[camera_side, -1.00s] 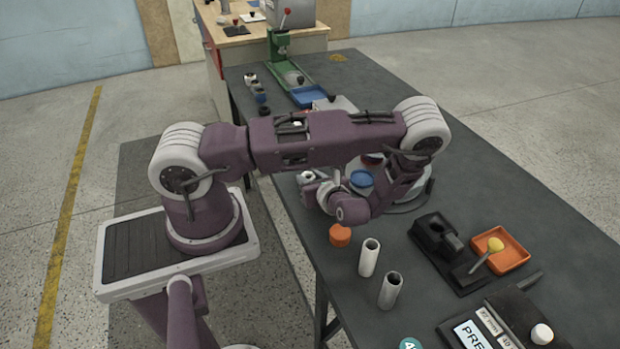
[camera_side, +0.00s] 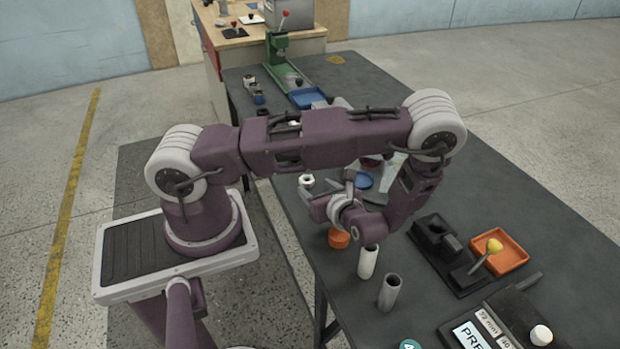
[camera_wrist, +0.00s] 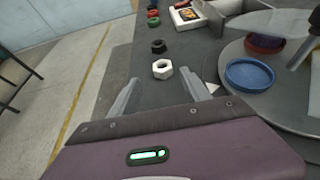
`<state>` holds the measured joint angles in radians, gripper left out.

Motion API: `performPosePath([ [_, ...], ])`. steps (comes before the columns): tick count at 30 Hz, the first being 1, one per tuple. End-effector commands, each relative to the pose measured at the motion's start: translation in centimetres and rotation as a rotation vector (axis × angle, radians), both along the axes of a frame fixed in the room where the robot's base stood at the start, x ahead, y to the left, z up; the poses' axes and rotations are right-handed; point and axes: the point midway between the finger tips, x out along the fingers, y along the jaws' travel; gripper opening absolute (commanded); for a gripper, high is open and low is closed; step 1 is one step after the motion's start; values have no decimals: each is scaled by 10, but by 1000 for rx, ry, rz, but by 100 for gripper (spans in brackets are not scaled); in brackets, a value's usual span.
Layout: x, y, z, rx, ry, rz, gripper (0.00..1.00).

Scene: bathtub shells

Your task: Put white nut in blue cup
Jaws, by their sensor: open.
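The white nut (camera_wrist: 162,69) lies on the dark table, ahead of and between my fingertips in the wrist view. In the side view the white nut (camera_side: 306,180) is near the table's left edge. My gripper (camera_wrist: 166,79) is open and empty; in the side view my gripper (camera_side: 329,188) is close to the nut, on its near right side. The blue cup (camera_wrist: 249,74) is a shallow round dish on a grey round plate, right of the nut. In the side view the blue cup (camera_side: 362,181) is partly hidden by my arm.
A black nut (camera_wrist: 158,46) lies beyond the white one. A red cup (camera_wrist: 265,43) is behind the blue cup. An orange round piece (camera_side: 339,238) and a white tube (camera_side: 368,262) stand near my gripper. An orange tray (camera_side: 513,240) is at the right.

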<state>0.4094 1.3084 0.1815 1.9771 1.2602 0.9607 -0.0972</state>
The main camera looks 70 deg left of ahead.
Motion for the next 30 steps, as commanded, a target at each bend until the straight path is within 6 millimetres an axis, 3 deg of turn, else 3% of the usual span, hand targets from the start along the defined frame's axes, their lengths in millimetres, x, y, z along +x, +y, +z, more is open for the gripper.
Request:
performPosePath([
  [2,1,-8,17,-32,-61,60,55],
  [8,-12,-43,107,-246,-388,415,55],
  [12,-36,-76,174,-473,-648,686,55],
  [18,-82,-131,256,-876,-1008,999,55],
  [24,-114,-171,298,-1195,-1228,1130,55],
  [30,-122,-182,306,-1280,-1273,1152,60],
])
